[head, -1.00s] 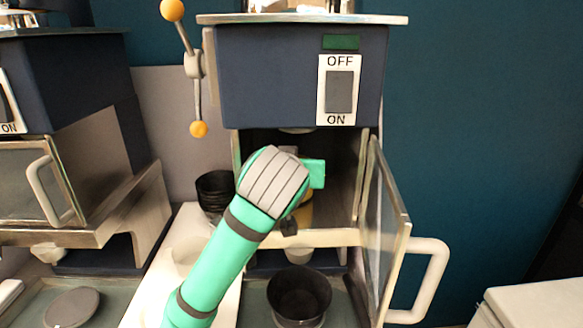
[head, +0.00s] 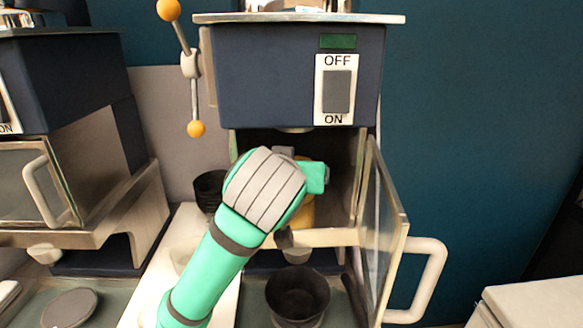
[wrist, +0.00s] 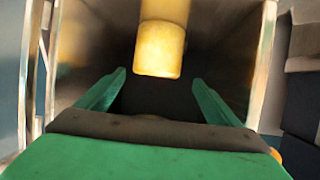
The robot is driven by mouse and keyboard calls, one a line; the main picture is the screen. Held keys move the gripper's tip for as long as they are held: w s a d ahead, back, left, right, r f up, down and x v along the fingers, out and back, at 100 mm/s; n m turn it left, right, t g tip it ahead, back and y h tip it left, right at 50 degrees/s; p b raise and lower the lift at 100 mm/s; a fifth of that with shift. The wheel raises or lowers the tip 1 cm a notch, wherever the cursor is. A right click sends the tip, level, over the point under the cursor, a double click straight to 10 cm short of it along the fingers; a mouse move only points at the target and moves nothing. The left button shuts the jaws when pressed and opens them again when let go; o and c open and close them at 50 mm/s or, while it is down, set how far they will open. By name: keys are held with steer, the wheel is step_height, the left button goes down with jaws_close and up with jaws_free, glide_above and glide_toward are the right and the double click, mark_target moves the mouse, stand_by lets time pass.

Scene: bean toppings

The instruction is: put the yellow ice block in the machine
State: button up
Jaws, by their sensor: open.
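The machine (head: 290,75) has its front door (head: 385,230) open to the right. A yellow block (wrist: 160,45) is inside the machine's chamber (wrist: 225,70) in the wrist view. It shows just past my fingertips, in line with the gap between them. My gripper (wrist: 158,84) is open, its two green fingers spread apart, with nothing held. In the head view, part of the yellow block (head: 305,211) shows behind my wrist at the chamber opening. My wrist hides the gripper and most of the block there.
A black cup (head: 298,293) stands below the chamber. A stack of dark cups (head: 209,188) is to the left of the opening. The open door's white handle (head: 425,280) juts out right. A second machine (head: 60,130) stands at the left. A power switch (head: 337,90) is on the front.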

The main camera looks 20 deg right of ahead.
steer(key=v, duration=0.7)
steer(key=shift+s, duration=0.15)
